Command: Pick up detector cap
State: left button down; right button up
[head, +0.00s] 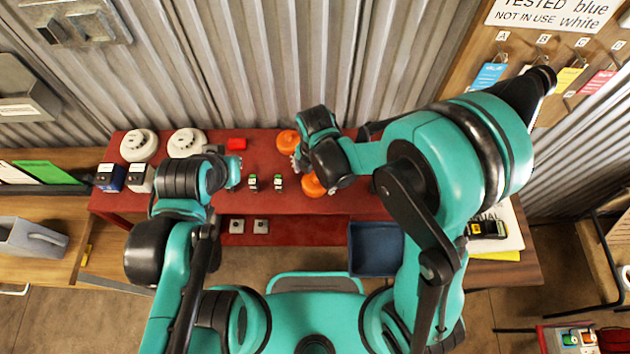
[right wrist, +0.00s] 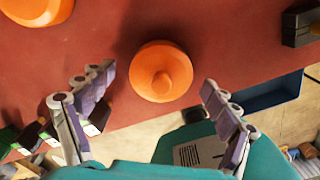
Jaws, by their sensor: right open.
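Two orange caps, likely the detector caps, are on the red bench top. The nearer orange cap (head: 313,186) is partly hidden by my right gripper (head: 314,172); the farther orange cap (head: 287,140) is close behind it. The farther cap (right wrist: 38,8) is cut off at the top left. My left gripper (head: 235,172) is over the bench; its fingers are unclear.
Small dark-and-white items (head: 253,183) (head: 279,182) lie between my grippers. A blue bin (head: 375,250) is at the bench's front right. A corrugated wall (head: 280,60) rises behind.

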aim_at(315, 178)
jog(key=shift+f, duration=0.4)
jog(key=c, duration=0.8)
jog(key=shift+r, duration=0.1)
notch_tip(315, 178, up, 4)
jog(key=shift+p, duration=0.5)
jog(key=w+d+r, duration=0.2)
jog(key=d, duration=0.1)
jog(key=w+d+r, duration=0.2)
jog(key=d, duration=0.1)
jog(key=w+d+r+p, duration=0.1)
jog(key=w+d+r, duration=0.1)
jog(key=d+r, duration=0.1)
jog(key=shift+w+d, duration=0.25)
jog(key=shift+w, duration=0.15)
